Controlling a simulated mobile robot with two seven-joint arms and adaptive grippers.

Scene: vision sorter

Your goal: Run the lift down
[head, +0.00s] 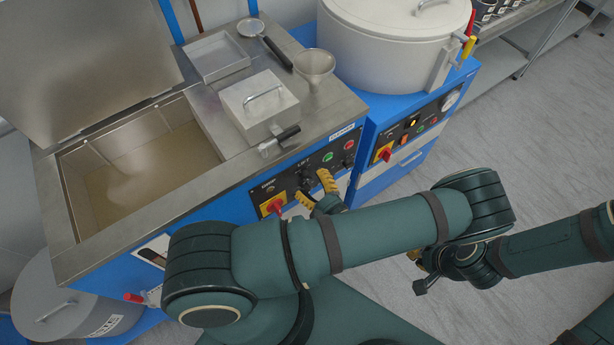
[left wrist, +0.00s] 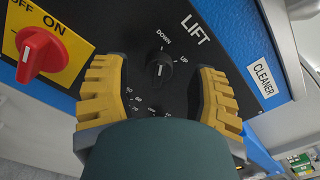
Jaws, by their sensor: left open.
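The lift switch is a small black rotary knob (left wrist: 158,70) with a white mark, on the dark panel under the word LIFT, with DOWN and UP printed around its top. In the left wrist view, my left gripper (left wrist: 160,88) is open, its yellow-padded fingers on either side of the knob with gaps showing. In the head view, my left gripper (head: 316,187) is at the front panel (head: 340,150) of the blue machine. My right gripper (head: 420,272) is low at the right, mostly hidden by my arms, far from the panel.
A red ON/OFF switch (left wrist: 40,55) on a yellow plate sits left of the lift knob. The open tank (head: 135,175) holds brownish liquid. A lidded steel box (head: 258,105) stands on the top. A round white vessel (head: 390,45) stands at the right. The floor (head: 545,130) there is clear.

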